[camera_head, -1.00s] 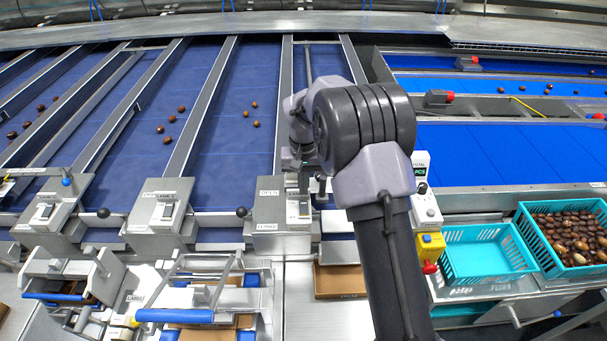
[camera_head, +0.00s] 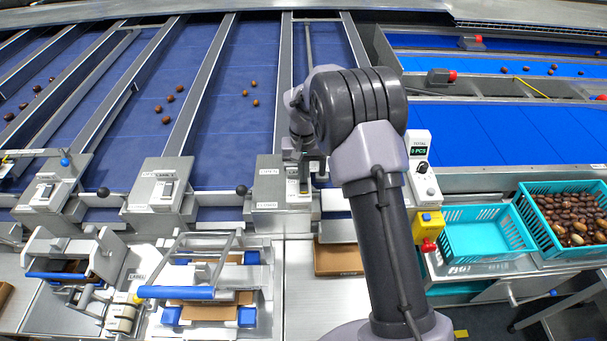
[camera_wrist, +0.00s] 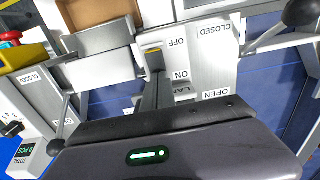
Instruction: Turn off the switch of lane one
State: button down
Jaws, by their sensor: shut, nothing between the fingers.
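The rightmost grey switch box (camera_head: 268,193) in the head view stands at the end of its belt lane, with a ball-ended lever at its left. My gripper (camera_head: 303,186) is over this box and hides most of its switch. In the wrist view the switch plate (camera_wrist: 204,62) carries OFF and ON marks, and a lane label partly hidden by my gripper. My gripper (camera_wrist: 155,68) is shut and empty, its fingertips at the switch near the OFF mark. The fingers cover the switch, so I cannot tell its position or whether they touch it.
Two similar boxes, the middle one (camera_head: 163,192) and the left one (camera_head: 50,190), stand further left. A red button on a yellow housing (camera_head: 428,224), an empty teal crate (camera_head: 487,232) and a crate of dates (camera_head: 524,226) are at right. Dates lie on the blue belts.

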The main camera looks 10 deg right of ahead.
aim_at(304, 186)
jog(key=shift+s+f, duration=0.15)
jog(key=shift+s, duration=0.15)
jog(key=shift+s+a+r, duration=0.15)
jog(key=shift+s+r, duration=0.1)
jog(key=shift+s, duration=0.3)
jog(key=shift+w, duration=0.1)
notch_tip(304, 186, up, 14)
jog(key=p, duration=0.3)
